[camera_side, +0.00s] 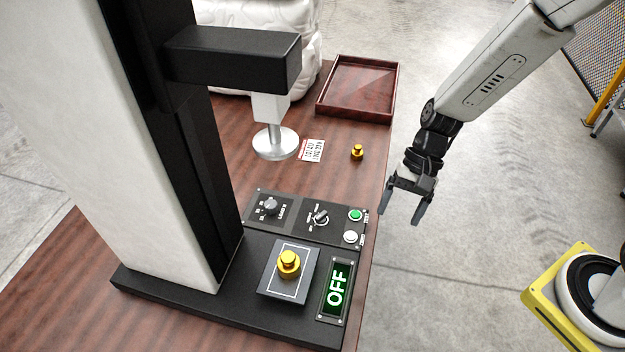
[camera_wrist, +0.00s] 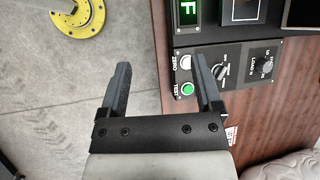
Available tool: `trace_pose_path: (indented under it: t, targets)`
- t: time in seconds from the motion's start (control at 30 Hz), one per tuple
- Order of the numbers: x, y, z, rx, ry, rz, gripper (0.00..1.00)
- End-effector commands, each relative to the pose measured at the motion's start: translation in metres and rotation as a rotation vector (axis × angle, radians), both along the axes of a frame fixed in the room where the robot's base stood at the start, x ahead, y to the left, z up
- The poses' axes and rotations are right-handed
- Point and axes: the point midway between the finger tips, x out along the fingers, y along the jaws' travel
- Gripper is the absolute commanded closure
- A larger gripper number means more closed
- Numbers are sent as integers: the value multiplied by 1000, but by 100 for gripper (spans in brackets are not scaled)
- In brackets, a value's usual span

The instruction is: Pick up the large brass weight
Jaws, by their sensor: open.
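A large brass weight (camera_side: 289,264) stands upright on the square grey plate of the tester, under the black overhead arm. A smaller brass weight (camera_side: 357,152) stands on the table near its right edge. My gripper (camera_side: 402,208) is open and empty, pointing down just off the right edge of the table, to the right of the control panel and apart from both weights. In the wrist view my gripper (camera_wrist: 160,80) shows its two fingers spread over the floor and table edge. Neither weight shows clearly in the wrist view.
The tester's black arm (camera_side: 235,58) and silver disc (camera_side: 275,142) overhang the table. A control panel (camera_side: 305,219) has knobs and buttons. A display (camera_side: 336,288) reads OFF. A wooden tray (camera_side: 359,87) sits at the back. Floor right of the table is clear near my gripper.

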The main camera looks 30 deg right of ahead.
Motion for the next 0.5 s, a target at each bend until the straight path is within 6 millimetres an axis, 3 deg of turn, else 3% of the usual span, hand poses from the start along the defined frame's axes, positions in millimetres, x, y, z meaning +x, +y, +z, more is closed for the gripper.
trace_pose_path:
  t: [0.2,0.5]
  targets:
    - [19,45,-20,172,188,-204,17]
    - [52,97,-43,412,407,-469,17]
